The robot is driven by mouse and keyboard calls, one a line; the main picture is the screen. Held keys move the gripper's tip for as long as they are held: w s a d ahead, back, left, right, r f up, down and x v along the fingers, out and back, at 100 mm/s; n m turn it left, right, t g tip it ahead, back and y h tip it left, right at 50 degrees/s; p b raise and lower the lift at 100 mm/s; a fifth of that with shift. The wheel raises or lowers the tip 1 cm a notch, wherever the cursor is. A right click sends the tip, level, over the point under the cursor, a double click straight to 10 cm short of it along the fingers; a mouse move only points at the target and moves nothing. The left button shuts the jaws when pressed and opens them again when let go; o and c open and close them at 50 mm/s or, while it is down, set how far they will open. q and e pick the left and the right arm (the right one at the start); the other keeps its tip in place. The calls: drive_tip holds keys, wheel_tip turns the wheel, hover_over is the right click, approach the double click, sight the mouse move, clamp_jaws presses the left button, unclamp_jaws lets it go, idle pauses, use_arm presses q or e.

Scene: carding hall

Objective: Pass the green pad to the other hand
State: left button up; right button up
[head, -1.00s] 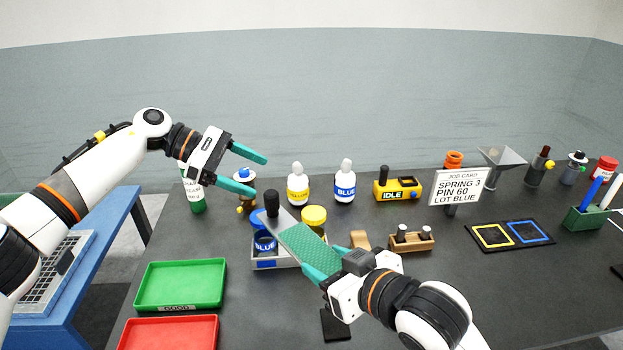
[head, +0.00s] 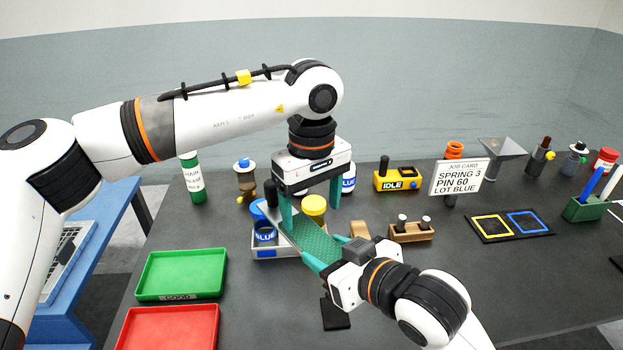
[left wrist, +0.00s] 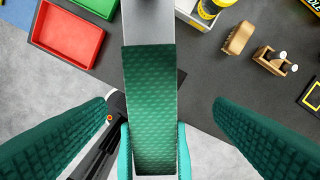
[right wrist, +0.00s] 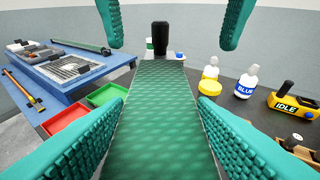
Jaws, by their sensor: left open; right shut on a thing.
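The green pad (head: 312,240) is a textured green face on a grey metal plate with a black knob, held tilted above the table. My right gripper (head: 328,252) is shut on its near end; its fingers also flank the pad (right wrist: 160,115) in the right wrist view. My left gripper (head: 311,208) is open and points down over the pad. In the left wrist view its fingers (left wrist: 168,125) stand wide on either side of the pad (left wrist: 152,95), with gaps both sides. Its fingers also show at the top of the right wrist view (right wrist: 173,30).
A green tray (head: 182,255) and a red tray (head: 170,312) lie at the left. A grey bin (head: 268,263) with blue and yellow jars is behind the pad. A wooden holder (head: 411,233), an IDLE box (head: 397,181) and a job card (head: 459,178) stand right.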

sight(312, 231)
use_arm(q)
drive_tip(key=shift+f, duration=2.7)
drive_tip(key=shift+c, duration=0.6)
drive_tip(key=shift+d, duration=0.1)
drive_tip(key=c, duration=1)
use_arm(e)
drive_tip(key=shift+s+a, duration=0.1)
use_arm(q)
drive_tip(key=shift+c, duration=0.6)
use_arm(e)
drive_tip(key=o, duration=1.2)
drive_tip(key=shift+c, duration=0.2)
